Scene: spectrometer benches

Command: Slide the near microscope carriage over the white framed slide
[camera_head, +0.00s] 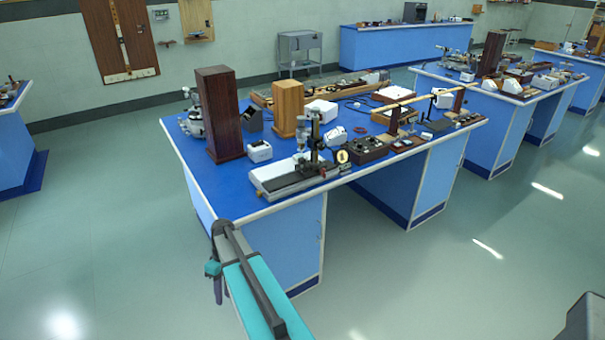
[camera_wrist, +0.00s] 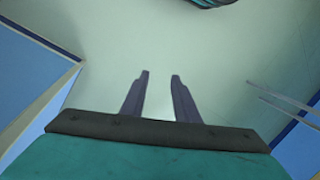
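The near microscope carriage (camera_head: 314,146) stands on a grey and white rail base (camera_head: 284,182) at the front edge of the blue bench, towards the right end of that base. A white framed slide cannot be made out at this size. My gripper shows in the wrist view (camera_wrist: 160,75) with its two dark fingers apart and nothing between them, above the floor. In the head view my arm reaches up to the bench's near front corner, with the gripper (camera_head: 217,290) hanging low beside the bench, off its top and well away from the carriage.
The blue bench (camera_head: 190,160) also carries a tall dark wooden box (camera_head: 219,115), a lighter wooden box (camera_head: 288,107), a small white device (camera_head: 259,151) and a dark control box (camera_head: 366,150). Open floor (camera_head: 120,250) lies left and in front. More benches stand at the right and back.

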